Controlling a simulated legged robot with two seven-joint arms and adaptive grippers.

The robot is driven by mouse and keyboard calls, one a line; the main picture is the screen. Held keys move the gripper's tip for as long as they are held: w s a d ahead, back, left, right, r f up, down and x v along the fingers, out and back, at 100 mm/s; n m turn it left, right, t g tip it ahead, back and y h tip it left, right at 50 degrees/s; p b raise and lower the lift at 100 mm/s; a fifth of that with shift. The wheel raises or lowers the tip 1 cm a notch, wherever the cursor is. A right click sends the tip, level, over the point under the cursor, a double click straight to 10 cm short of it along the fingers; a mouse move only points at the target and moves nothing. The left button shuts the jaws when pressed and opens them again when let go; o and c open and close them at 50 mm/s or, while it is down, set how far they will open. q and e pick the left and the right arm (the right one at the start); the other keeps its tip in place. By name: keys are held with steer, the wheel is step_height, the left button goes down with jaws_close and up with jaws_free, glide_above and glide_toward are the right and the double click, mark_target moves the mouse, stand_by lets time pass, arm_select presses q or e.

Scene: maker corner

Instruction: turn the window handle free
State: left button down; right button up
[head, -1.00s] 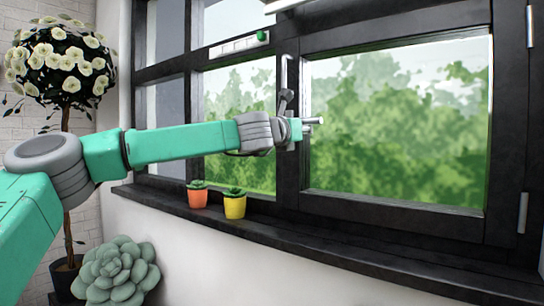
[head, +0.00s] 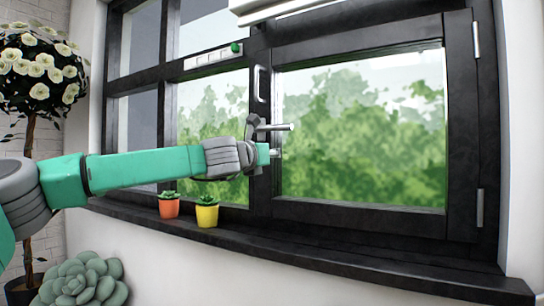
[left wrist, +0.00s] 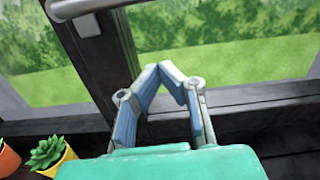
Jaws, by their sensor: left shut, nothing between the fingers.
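The window handle (head: 277,127) is a grey bar on the dark middle post of the window. It points out roughly level to the right in the head view. In the left wrist view the handle (left wrist: 82,8) crosses the top left corner. My left gripper (head: 275,153) is just below the handle in the head view, apart from it. In the left wrist view my left gripper (left wrist: 172,75) has its fingers bent together at the tips, with nothing between them. My right gripper is in neither view.
An orange pot (head: 169,207) and a yellow pot (head: 207,214) with small plants stand on the dark sill (head: 330,252) below my left arm. A white flowering tree (head: 38,75) and a large succulent (head: 82,280) are at the left. The sill to the right is clear.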

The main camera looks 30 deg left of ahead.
arm_select(q)
steer(key=s, duration=0.9)
steer(key=shift+s+r, duration=0.15)
steer(key=shift+r, duration=0.05)
steer(key=shift+a, duration=0.15)
